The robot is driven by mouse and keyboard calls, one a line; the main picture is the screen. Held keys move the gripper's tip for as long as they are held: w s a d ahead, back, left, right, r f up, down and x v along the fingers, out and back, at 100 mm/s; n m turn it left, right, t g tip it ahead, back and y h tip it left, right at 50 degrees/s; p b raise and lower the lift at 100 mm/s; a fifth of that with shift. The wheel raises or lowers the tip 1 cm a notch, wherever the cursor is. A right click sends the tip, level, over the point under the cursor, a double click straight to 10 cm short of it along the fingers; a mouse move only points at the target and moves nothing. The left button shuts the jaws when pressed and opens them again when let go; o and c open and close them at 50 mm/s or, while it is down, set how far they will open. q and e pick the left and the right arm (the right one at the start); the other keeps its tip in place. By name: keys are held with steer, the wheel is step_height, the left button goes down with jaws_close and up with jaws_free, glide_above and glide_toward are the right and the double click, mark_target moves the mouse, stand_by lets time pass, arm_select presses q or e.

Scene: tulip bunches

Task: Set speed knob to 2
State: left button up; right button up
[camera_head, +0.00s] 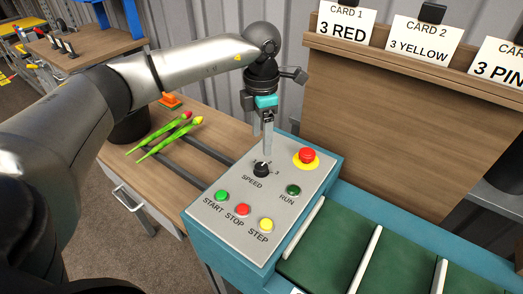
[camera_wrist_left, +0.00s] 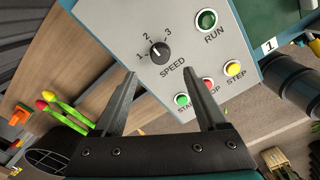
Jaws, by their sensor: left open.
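The black speed knob (camera_head: 261,170) sits on the grey control panel (camera_head: 305,185), beside the printed marks. In the left wrist view the knob (camera_wrist_left: 160,52) shows a small white mark toward its upper left; I cannot tell exactly which number it points to. The marks 1, 2 and 3 are readable around it. My left gripper (camera_head: 267,152) points down above the panel, just behind the knob in the head view. In the left wrist view its two fingers (camera_wrist_left: 158,74) are apart, with nothing between them, and the knob shows beyond the tips. My right gripper is not in view.
A red emergency button (camera_head: 306,155) and a dark green RUN button (camera_head: 293,190) stand close to the knob. START (camera_head: 221,196), STOP (camera_head: 242,210) and STEP (camera_head: 266,225) buttons line the front. A green conveyor (camera_head: 335,245) lies right; tulips (camera_head: 165,137) lie left.

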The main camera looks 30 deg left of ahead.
arm_select(q)
step_height(320, 180, up, 6)
steer(key=shift+p, duration=0.3)
steer(key=shift+r, duration=0.1)
stand_by(0.3)
